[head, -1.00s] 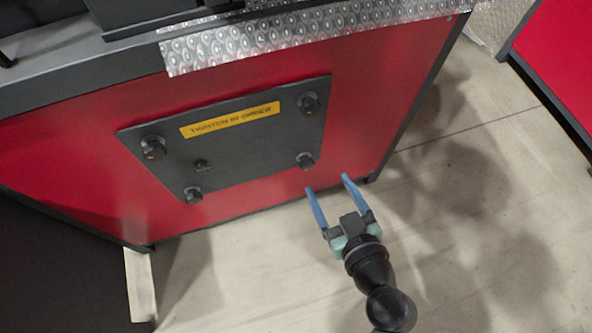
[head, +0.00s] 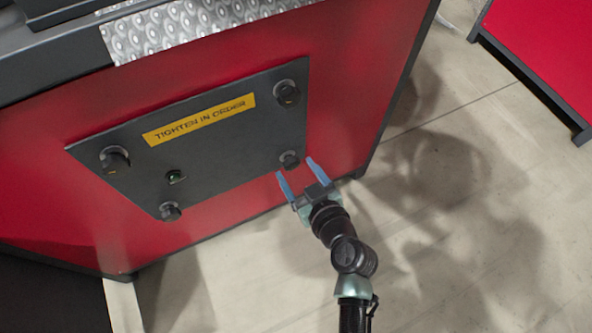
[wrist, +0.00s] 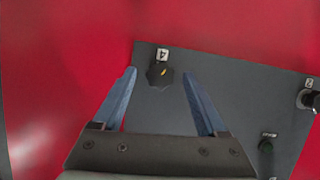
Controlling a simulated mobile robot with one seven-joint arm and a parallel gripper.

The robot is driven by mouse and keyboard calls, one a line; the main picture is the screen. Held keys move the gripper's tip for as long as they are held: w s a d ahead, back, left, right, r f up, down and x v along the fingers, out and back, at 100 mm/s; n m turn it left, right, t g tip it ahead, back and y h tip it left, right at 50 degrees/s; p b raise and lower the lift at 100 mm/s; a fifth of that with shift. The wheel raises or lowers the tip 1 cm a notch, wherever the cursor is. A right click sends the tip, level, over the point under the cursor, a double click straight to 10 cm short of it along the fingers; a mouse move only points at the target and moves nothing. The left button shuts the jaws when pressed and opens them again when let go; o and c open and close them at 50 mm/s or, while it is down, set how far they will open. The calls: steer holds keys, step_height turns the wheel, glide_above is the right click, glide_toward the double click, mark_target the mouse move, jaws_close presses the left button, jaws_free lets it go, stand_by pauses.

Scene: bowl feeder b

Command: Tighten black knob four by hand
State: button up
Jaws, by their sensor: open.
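Black knob four (head: 289,160) is at the lower right of the dark panel (head: 220,150) on the red cabinet front. In the wrist view, knob four (wrist: 160,75) has a yellow mark, and a small label with a 4 sits beside it. My gripper (head: 295,168) has two blue fingers spread apart, with nothing held. In the wrist view the knob appears between the fingertips of my gripper (wrist: 159,73), with a gap on each side. I cannot tell whether the tips reach around it in depth.
Other black knobs sit at the panel's upper right (head: 287,93), upper left (head: 115,159) and lower left (head: 170,211). A small green button (head: 176,177) and a yellow "tighten in order" label (head: 199,119) are on the panel. Open floor (head: 440,200) lies to the right.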

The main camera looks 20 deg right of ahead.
steer(key=shift+w+f, duration=0.2)
steer(key=shift+w, duration=0.4)
jaws_close()
